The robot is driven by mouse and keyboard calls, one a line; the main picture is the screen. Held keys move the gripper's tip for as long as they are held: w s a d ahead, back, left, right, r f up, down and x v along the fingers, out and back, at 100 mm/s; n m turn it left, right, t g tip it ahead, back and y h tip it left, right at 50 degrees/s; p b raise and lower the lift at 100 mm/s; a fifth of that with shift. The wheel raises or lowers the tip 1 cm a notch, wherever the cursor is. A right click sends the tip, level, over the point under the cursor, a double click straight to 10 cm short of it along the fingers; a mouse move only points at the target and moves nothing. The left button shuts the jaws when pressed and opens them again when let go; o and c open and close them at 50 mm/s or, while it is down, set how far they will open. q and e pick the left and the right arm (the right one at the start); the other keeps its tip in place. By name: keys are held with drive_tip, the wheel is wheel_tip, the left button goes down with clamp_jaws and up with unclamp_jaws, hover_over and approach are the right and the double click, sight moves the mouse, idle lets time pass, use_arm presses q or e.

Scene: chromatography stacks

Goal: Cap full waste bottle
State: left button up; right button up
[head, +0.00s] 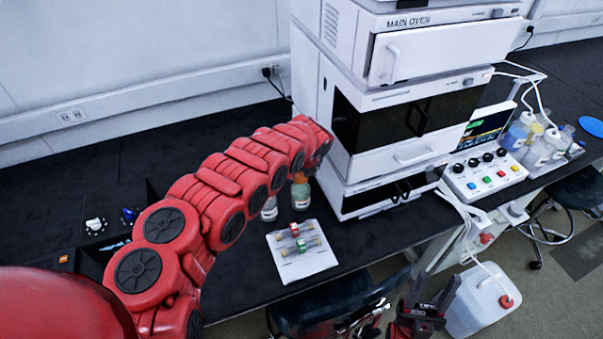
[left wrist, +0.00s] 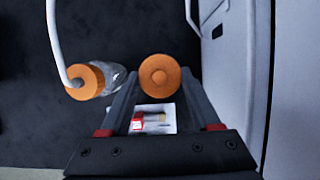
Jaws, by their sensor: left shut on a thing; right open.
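My left gripper (left wrist: 158,78) is shut on a round orange cap (left wrist: 159,72), seen from above between its fingertips. In the head view my left arm hides the gripper. Just below the arm's end, orange (head: 300,177) shows at the top of a greenish bottle (head: 300,196) standing on the black bench. A clear bottle (head: 269,209) stands to its left; in the left wrist view a clear bottle (left wrist: 112,76) has an orange cap with a white tube. Cap seating on the greenish bottle cannot be told. My right gripper (head: 421,309) is open and empty, low in front of the bench.
A white tray (head: 318,265) with green and red pieces lies in front of the bottles. The tall white oven stack (head: 372,110) stands close on the right. A white jug (head: 478,308) with a red cap stands on the floor. The bench's left part is mostly clear.

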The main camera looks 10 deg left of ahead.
use_arm(q)
drive_tip(key=shift+f+b, duration=0.2)
drive_tip(key=shift+b, duration=0.25)
idle(0.9)
idle(0.3)
drive_tip(key=o, duration=1.4)
drive_tip(key=shift+r, duration=0.1)
drive_tip(key=shift+r+p, duration=2.45)
drive_tip(key=shift+r, duration=1)
clamp_jaws()
